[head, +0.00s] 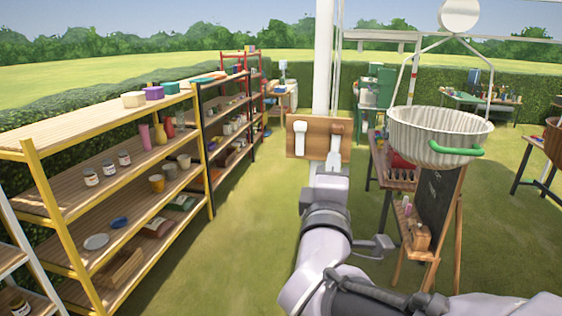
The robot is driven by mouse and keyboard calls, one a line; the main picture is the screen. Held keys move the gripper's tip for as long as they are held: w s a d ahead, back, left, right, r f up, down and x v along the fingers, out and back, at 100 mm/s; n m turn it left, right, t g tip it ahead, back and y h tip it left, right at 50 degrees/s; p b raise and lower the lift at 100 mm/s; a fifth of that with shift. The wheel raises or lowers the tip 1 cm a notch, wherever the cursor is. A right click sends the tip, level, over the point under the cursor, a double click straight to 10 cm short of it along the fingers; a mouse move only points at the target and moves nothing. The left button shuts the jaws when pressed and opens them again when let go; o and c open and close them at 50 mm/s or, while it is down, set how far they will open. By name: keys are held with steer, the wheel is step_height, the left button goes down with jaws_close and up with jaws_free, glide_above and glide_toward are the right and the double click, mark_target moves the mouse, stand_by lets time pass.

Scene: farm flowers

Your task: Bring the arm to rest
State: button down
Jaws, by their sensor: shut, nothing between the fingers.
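My arm rises from the bottom right, bends near the bottom centre and reaches forward over the grass. My gripper (329,172) is at its far end, seen from behind, just below a wooden board in the picture. It is shut and holds nothing. The fingertips are small and hard to make out against the background.
A yellow-framed shelf (110,168) with jars and pots stands at left. A ribbed basin (425,128) hangs at right above a chalkboard stand (436,205). Grass between is clear.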

steer(key=s+a+f+m+g+y+b, duration=0.2)
steer(key=f+b, duration=0.3)
steer(key=f, duration=0.2)
steer(key=s+a+f+m+g+y+b, duration=0.1)
steer(key=s+f+m+y+b, duration=0.2)
steer(key=f, duration=0.5)
steer(key=s+a+f+m+g+y+b, duration=0.1)
steer(key=a+f+m+g+y+b, duration=0.1)
steer(key=f+b, duration=0.45)
steer(key=s+f+m+g+y+b, duration=0.1)
steer(key=s+f+m+g+b, duration=0.7)
steer(key=s+f, duration=1)
step_height(320, 180, down, 4)
steer(key=m+b, duration=0.1)
steer(key=m, duration=0.2)
steer(key=shift+s+d+m+b, duration=0.15)
steer(key=shift+d+m+b, duration=0.15)
steer(key=shift+m, duration=0.1)
steer(key=shift+f, duration=0.1)
